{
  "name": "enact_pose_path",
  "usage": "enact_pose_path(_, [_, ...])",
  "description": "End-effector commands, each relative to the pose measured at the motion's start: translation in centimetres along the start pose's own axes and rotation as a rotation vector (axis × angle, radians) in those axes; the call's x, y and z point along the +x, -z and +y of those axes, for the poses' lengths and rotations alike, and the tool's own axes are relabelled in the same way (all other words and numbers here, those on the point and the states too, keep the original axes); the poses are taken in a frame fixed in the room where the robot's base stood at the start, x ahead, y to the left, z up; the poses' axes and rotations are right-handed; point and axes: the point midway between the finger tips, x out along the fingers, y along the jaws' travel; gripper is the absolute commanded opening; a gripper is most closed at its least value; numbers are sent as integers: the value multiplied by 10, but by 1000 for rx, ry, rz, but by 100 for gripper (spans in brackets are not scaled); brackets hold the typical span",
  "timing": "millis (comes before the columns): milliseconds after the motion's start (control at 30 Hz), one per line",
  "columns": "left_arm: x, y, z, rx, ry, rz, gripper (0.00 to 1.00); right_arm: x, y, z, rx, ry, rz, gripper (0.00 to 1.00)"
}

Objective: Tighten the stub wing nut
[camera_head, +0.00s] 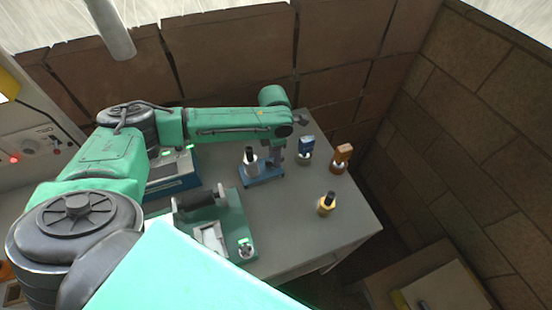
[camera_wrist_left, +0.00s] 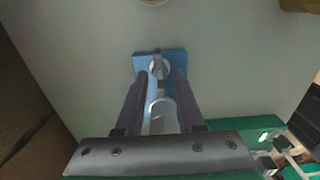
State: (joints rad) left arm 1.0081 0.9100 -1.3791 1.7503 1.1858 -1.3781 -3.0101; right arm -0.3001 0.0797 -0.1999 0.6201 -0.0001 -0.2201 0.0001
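A blue fixture (camera_head: 262,179) stands on the grey table, with a pale black-topped post (camera_head: 250,160) on its left part. My left gripper (camera_head: 278,160) points down over its right part, partly hidden under the wrist. In the left wrist view, the gripper (camera_wrist_left: 161,76) has its two dark fingers apart, on either side of a pale upright part (camera_wrist_left: 162,115). The blue fixture (camera_wrist_left: 178,58) shows beyond the fingertips. I cannot make out the stub wing nut clearly or see finger contact. My right gripper is not in view.
Blue-topped (camera_head: 306,147), orange-topped (camera_head: 342,158) and yellow black-topped (camera_head: 326,205) pieces stand to the right. A green fixture (camera_head: 238,222) with a dark roller lies nearer; a blue box (camera_head: 175,184) is at left. Brick walls bound the table's back and right.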

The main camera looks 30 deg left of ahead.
Motion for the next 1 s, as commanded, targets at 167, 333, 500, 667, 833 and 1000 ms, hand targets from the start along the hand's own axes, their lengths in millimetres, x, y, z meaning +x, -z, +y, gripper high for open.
enact_pose_path(167, [1,0,0,0,1,1,38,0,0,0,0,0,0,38])
enact_pose_path(333, [1,0,0,0,1,2,38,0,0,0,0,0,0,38])
enact_pose_path(500, [-8,0,0,0,1,2,38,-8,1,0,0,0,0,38])
enact_pose_path(667, [-23,0,0,0,1,2,38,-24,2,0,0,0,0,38])
enact_pose_path(833, [-38,1,0,0,1,2,38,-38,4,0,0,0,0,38])
enact_pose_path(1000, [-40,1,0,0,1,3,38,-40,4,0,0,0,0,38])
